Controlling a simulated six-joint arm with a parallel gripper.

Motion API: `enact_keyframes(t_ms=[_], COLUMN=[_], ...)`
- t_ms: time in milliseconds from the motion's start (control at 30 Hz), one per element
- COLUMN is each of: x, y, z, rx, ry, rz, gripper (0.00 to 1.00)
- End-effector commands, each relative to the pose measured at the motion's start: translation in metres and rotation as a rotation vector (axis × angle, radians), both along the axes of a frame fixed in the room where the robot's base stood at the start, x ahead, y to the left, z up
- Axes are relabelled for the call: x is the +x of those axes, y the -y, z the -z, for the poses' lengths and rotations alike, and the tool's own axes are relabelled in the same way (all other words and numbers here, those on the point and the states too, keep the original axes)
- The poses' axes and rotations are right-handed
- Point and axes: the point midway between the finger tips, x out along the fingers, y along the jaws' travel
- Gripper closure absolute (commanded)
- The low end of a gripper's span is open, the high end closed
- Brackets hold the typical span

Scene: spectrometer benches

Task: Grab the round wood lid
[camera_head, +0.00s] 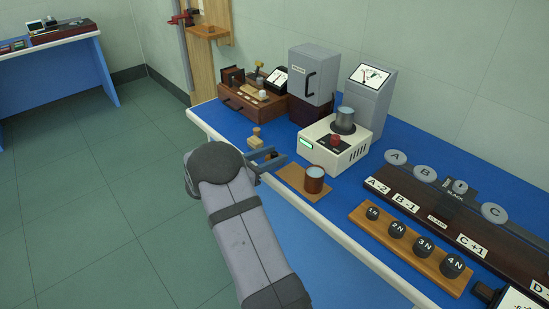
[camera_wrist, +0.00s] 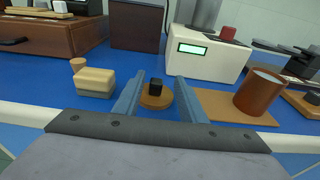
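The round wood lid (camera_wrist: 156,102) with a black knob lies on the blue bench top in the wrist view. It shows between the two blue fingers of my gripper (camera_wrist: 153,92), near their tips. The fingers stand apart, with a gap on each side of the lid, and hold nothing. In the head view my gripper (camera_head: 265,161) is over the front edge of the bench, left of the brown cup. I cannot make out the lid there; the gripper seems to hide it.
The brown cup (camera_head: 315,182) stands on a wooden board (camera_head: 290,180) to the right. A small wooden block (camera_wrist: 95,82) is close on the left. A white instrument (camera_head: 335,147) stands behind. The bench's white front edge (camera_head: 345,252) is close.

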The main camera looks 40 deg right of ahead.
Motion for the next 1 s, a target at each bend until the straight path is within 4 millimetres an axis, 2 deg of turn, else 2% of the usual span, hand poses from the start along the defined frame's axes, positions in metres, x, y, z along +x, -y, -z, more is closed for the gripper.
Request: enact_keyframes(t_ms=[167,533,867,967,1000], x=[0.001,0.005,0.006,0.006,0.006], y=[0.005,0.046,0.052,0.052,0.052], z=[0.0,0.004,0.005,0.005,0.005], rx=[0.001,0.001,0.001,0.001,0.001], ry=[0.0,0.0,0.001,0.001,0.001], rz=[0.0,0.001,-0.001,-0.001,-0.001], gripper=[0.62,0.62,0.62,0.82,0.91])
